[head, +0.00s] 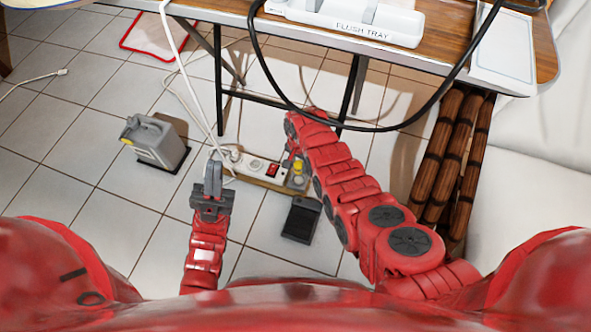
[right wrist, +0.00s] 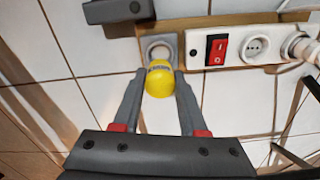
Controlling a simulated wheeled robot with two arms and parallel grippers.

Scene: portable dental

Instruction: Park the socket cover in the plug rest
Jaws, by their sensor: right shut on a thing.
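The yellow socket cover (right wrist: 159,82) is between the fingertips of my right gripper (right wrist: 160,88), which is shut on it. In the right wrist view its far end is right in front of a grey square holder with a pale round ring (right wrist: 160,45), apparently the plug rest. I cannot tell whether the cover touches the ring or is inside it. In the head view the cover (head: 299,166) shows beside my right gripper (head: 292,162), mostly hidden by my arm. My left gripper (head: 212,165) looks shut and empty, above the floor near white cables.
The white power strip (right wrist: 283,47) has a red switch, a bare socket and a white plug. A black pedal (head: 300,219) lies beside it. A grey box (head: 155,142) stands at left. The table (head: 345,42) overhangs, with a black cable (head: 262,62) hanging down.

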